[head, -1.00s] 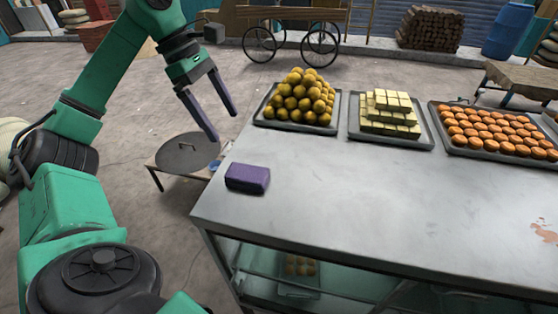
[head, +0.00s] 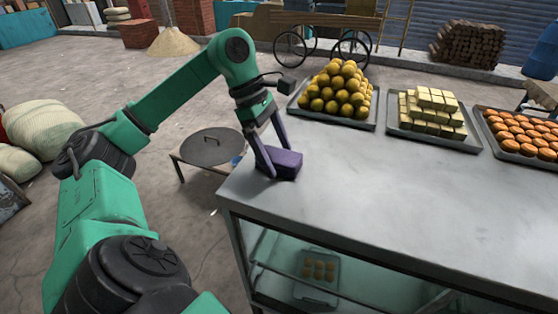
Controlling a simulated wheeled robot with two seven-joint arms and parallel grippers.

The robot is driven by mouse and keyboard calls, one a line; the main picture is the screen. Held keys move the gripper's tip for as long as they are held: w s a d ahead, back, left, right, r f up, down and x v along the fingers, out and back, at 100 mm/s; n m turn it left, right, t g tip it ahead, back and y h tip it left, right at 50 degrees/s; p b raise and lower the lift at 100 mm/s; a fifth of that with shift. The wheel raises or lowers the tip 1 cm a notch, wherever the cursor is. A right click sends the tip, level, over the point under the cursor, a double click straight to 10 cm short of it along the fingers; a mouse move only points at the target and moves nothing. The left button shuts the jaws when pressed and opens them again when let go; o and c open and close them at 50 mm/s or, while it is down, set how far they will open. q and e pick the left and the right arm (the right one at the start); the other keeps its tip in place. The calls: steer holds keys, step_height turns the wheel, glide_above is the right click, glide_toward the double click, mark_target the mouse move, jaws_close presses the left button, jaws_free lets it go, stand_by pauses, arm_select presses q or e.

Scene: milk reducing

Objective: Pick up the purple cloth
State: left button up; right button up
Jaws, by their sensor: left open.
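The purple cloth (head: 287,165) is a small folded block lying on the grey metal table (head: 340,200), near its left corner. My left gripper (head: 276,161) points down at the cloth with its two purple-grey fingers apart. One finger is at the cloth's left side and the other reaches down behind or over its far part. I cannot tell whether the fingers touch it. My right gripper is not in view.
Trays of round yellow sweets (head: 340,92), pale stacked blocks (head: 432,112) and orange sweets (head: 525,135) stand along the table's far side. A low stand with a round dark lid (head: 212,147) is left of the table. The table's middle is bare.

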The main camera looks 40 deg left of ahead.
arm_select(q)
steer(key=shift+f, duration=0.25)
stand_by(0.3)
steer(key=c, duration=1.4)
steer(key=shift+r, duration=0.15)
steer(key=shift+r, duration=0.3)
step_height(320, 180, up, 11)
steer(key=p, duration=0.6)
step_height(320, 180, up, 9)
steer(key=p, duration=0.6)
glide_above(276, 154)
steer(key=shift+f, duration=0.15)
